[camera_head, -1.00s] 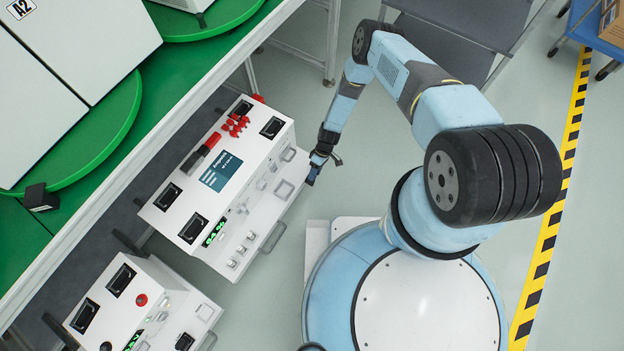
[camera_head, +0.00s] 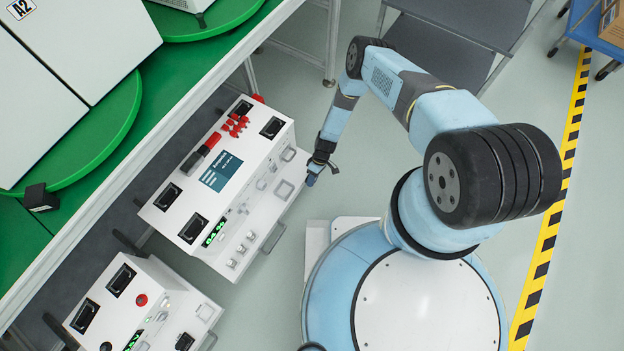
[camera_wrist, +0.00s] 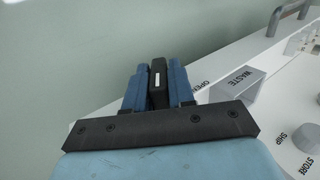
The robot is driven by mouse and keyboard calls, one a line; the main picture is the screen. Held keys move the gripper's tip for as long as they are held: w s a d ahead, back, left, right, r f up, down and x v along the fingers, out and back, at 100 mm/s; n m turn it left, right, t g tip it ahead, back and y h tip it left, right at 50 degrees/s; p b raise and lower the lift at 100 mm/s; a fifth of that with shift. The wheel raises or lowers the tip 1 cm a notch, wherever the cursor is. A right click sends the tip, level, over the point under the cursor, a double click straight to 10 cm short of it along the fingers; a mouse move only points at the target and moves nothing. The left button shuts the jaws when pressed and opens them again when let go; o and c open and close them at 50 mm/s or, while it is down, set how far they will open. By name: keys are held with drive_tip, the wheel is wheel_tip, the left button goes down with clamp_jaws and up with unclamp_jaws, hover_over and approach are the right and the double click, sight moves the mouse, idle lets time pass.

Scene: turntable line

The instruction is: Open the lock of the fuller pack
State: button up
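Two white packs stand side by side, an upper one (camera_head: 270,210) and a lower-left one (camera_head: 178,300). Each has a small green readout, the upper pack's (camera_head: 214,233) and the lower pack's (camera_head: 133,340), too small to read surely. My gripper (camera_head: 312,178) is at the right end of the upper pack's front. In the wrist view its blue fingers (camera_wrist: 159,88) stand close on either side of a black lever-like part (camera_wrist: 158,80) with a small white mark, with no clear gap. The word OPEN is printed beside it on the pack. The lever's base is hidden by my gripper.
Metal handles stick out of the packs' fronts. A green bench (camera_head: 170,85) runs along the left.

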drive_tip(key=shift+w, duration=0.15)
clamp_jaws()
drive_tip(key=shift+t, duration=0.3)
drive_tip(key=shift+t+h, duration=0.9)
drive_tip(key=shift+t, duration=0.4)
drive_tip(key=shift+t+h, duration=0.4)
drive_tip(key=shift+t, duration=0.3)
drive_tip(key=shift+d+t, duration=0.1)
drive_tip(key=shift+t, duration=0.3)
drive_tip(key=o, duration=0.5)
unclamp_jaws()
drive_tip(key=shift+h, duration=0.3)
drive_tip(key=shift+s+r, duration=0.1)
drive_tip(key=shift+s, duration=0.1)
